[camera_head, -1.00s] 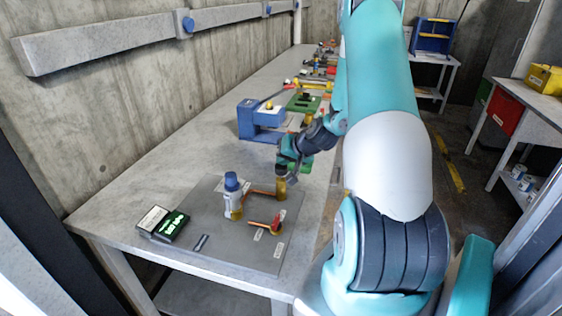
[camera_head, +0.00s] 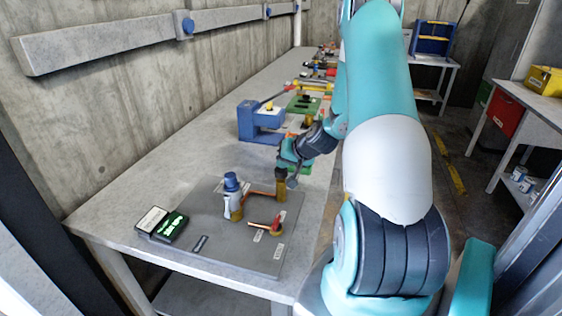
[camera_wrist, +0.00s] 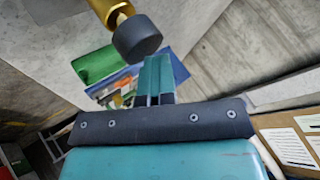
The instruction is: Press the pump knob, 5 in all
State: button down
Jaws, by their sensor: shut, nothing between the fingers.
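The pump is a brass cylinder (camera_head: 281,190) on the grey panel, with a dark round knob (camera_head: 281,173) on top. In the wrist view the dark knob (camera_wrist: 138,38) shows at the top centre on a thin stem from the brass body (camera_wrist: 112,10). The stem is visible between them. My gripper (camera_head: 287,162) is by the knob in the head view. In the wrist view its teal fingers (camera_wrist: 155,62) are together and empty, with their tips close to the knob. I cannot tell whether they touch it.
On the grey panel (camera_head: 215,235) stand a blue-capped white bottle (camera_head: 231,190) and a red-handled valve (camera_head: 275,226). A black box with a green display (camera_head: 173,228) sits at its left edge. A blue stand (camera_head: 257,122) and a green block (camera_head: 304,104) are farther back.

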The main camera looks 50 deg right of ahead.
jog(key=shift+r+p, duration=1.55)
jog(key=shift+r, duration=0.7)
jog(key=shift+r, duration=0.1)
jog(key=shift+r+p, duration=1.65)
jog(key=shift+r, duration=0.75)
jog(key=shift+r, duration=0.1)
notch_tip(320, 180, up, 4)
jog(key=shift+f+p, duration=0.15)
jog(key=shift+p, duration=1.05)
jog(key=shift+f, duration=0.2)
notch_tip(320, 180, down, 8)
jog(key=b, duration=0.6)
jog(key=shift+f, duration=0.25)
